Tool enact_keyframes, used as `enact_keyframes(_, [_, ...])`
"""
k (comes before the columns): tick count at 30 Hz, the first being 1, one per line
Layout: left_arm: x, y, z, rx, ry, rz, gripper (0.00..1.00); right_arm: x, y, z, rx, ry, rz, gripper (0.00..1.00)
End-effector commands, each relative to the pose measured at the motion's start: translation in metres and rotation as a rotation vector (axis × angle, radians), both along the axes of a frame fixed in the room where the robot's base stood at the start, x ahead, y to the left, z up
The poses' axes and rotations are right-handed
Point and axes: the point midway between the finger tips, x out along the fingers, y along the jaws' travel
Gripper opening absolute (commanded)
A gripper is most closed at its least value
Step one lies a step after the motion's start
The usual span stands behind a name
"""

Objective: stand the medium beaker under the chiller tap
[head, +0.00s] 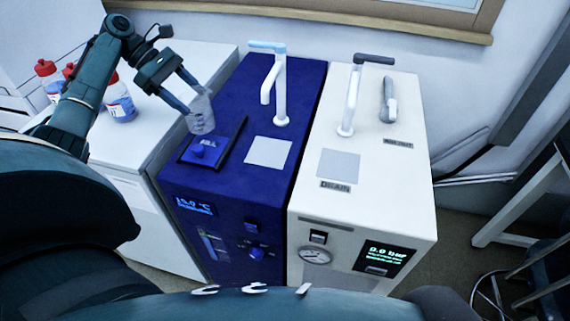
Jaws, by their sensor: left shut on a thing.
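My left gripper (197,102) is shut on a clear, see-through beaker (202,121). The beaker looks about upright, over the left part of the blue chiller (230,205), near a dark lid (205,151) with a knob. I cannot tell its exact height above the top. The chiller's tap (281,95) is a white post with a pale blue top and a spout bent down to the left. The beaker is left of the spout and apart from it. A pale square plate (269,152) lies on the chiller top in front of the tap. My right gripper is not in view.
A white unit (400,150) marked drain stands against the chiller's right side, with its own grey-topped tap (351,95) and a second fitting (388,100). Red-capped bottles (121,100) stand on the white cabinet (150,140) at left. A window sill (320,22) runs behind.

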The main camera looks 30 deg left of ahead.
Motion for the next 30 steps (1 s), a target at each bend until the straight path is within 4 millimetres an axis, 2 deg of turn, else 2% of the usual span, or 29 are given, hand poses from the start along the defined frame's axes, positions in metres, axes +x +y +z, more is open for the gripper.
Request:
enact_keyframes(1, [-0.001,0.005,-0.010,0.002,-0.002,0.003,0.21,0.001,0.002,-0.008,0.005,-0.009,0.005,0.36])
enact_keyframes(3, [-0.001,0.007,-0.012,0.001,-0.001,0.004,0.21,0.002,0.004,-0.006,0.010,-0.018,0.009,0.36])
enact_keyframes(7, [0.002,-0.006,-0.011,0.002,-0.001,-0.001,0.21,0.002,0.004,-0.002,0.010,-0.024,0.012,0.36])
enact_keyframes(21, [0.032,-0.127,-0.010,-0.002,-0.001,-0.001,0.21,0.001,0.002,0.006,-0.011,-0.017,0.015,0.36])
enact_keyframes(25, [0.038,-0.152,-0.010,-0.002,-0.001,0.001,0.21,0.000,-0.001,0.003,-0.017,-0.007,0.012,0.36])
enact_keyframes(30, [0.041,-0.165,-0.011,0.001,0.001,0.004,0.21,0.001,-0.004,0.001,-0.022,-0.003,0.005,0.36])
